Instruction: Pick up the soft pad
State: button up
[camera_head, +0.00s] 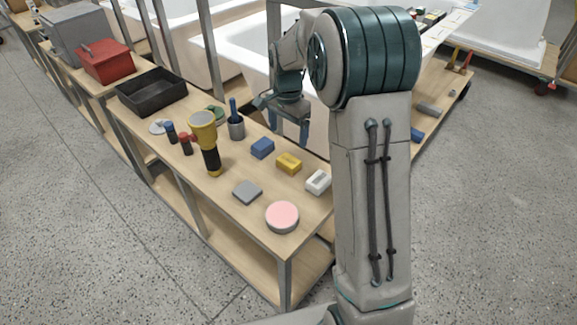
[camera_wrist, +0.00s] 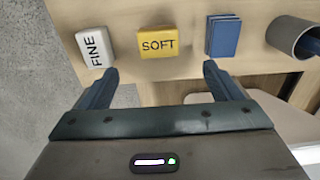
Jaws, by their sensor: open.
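The soft pad is a small yellow block marked "SOFT" (camera_wrist: 158,43), lying flat on the wooden bench, between and beyond my fingertips in the wrist view. In the head view the soft pad (camera_head: 289,163) lies between a blue block and a white block. My gripper (camera_wrist: 160,75) is open and empty, with its two dark blue fingers apart and short of the pad. In the head view my gripper (camera_head: 285,125) is above the bench's far edge, behind the blue block.
A white block marked "FINE" (camera_wrist: 95,46) lies left of the pad and a blue block (camera_wrist: 222,36) lies right. A grey cup (camera_wrist: 293,36) stands further right. A grey square (camera_head: 247,192), a pink-topped disc (camera_head: 282,216) and a yellow-and-black torch (camera_head: 206,140) occupy the bench's near side.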

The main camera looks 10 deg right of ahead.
aim_at(289, 160)
notch_tip(289, 160, down, 12)
jog(key=shift+d+r+b, duration=0.1)
jog(key=shift+r+b, duration=0.1)
jog(key=shift+b, duration=0.5)
jog(key=c, duration=1.1)
jog(key=shift+r, duration=0.1)
jog(key=shift+c, duration=0.2)
jog(key=shift+r, duration=0.55)
jog(key=r, duration=0.2)
jog(key=d+r, duration=0.1)
jog(key=shift+s+r+p, duration=0.3)
jog(key=shift+r+p, duration=0.05)
jog(key=shift+p, duration=0.05)
jog(key=s+d+r, duration=0.5)
jog(key=d+r, duration=0.1)
jog(key=d, duration=0.3)
jog(key=shift+d+p, duration=0.2)
jog(key=shift+p, duration=0.15)
